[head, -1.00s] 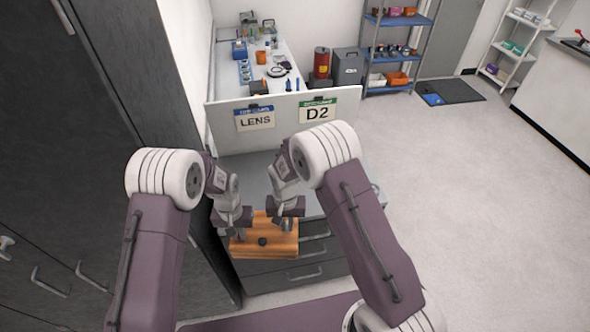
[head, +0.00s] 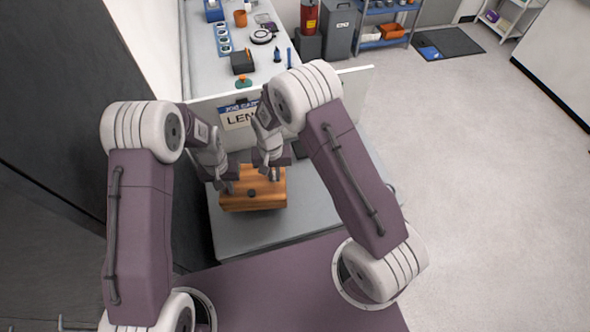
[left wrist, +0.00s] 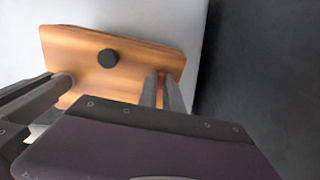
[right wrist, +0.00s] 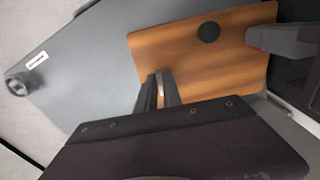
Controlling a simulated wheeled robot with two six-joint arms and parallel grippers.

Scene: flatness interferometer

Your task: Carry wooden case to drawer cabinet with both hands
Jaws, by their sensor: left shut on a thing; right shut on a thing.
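The wooden case (head: 252,198), an orange-brown box with a dark round knob, is over the grey top of the drawer cabinet (head: 300,205). I cannot tell whether it touches the top. My left gripper (head: 227,186) is shut on the case's left part, and my right gripper (head: 279,171) is shut on its right part. The case also shows in the left wrist view (left wrist: 125,85) and in the right wrist view (right wrist: 195,62). The cabinet's grey surface shows beside the case in the right wrist view (right wrist: 85,75). The cabinet's drawer fronts are hidden in the head view.
A dark tall cabinet (head: 60,90) is close on the left. The floor (head: 465,190) on the right is clear.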

